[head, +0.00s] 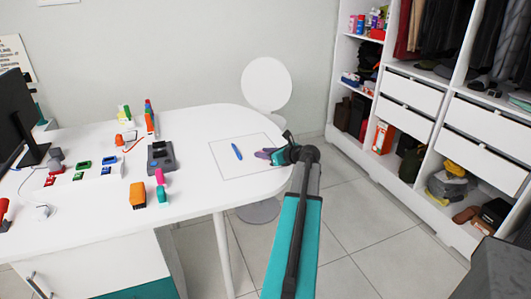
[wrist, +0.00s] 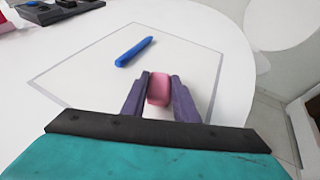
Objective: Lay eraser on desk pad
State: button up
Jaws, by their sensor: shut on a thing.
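My gripper (wrist: 159,93) has purple fingers and is shut on a pink eraser (wrist: 158,88). In the head view my gripper (head: 266,154) is at the right edge of the desk pad, and the eraser is hard to make out there. The desk pad (head: 226,168) is a pale rectangle with a thin grey border on the white desk. It also shows in the wrist view (wrist: 85,80), with the eraser in front of its near part. I cannot tell whether the eraser touches the pad. A blue pen (head: 237,151) lies on the pad, beyond the eraser in the wrist view (wrist: 134,51).
Left of the pad stand a dark grey device (head: 161,157), a pink item (head: 159,175) and an orange item (head: 138,195). A monitor (head: 20,115) is at the far left. A white chair (head: 266,84) stands behind the desk. The pad's left part is bare.

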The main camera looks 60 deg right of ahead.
jog(key=shift+f, duration=0.15)
jog(key=o, duration=1)
jog(key=shift+o, duration=0.2)
jog(key=b+v, duration=0.1)
jog(key=v, duration=1.1)
jog(key=shift+a+r, duration=0.1)
jog(key=shift+r, duration=0.15)
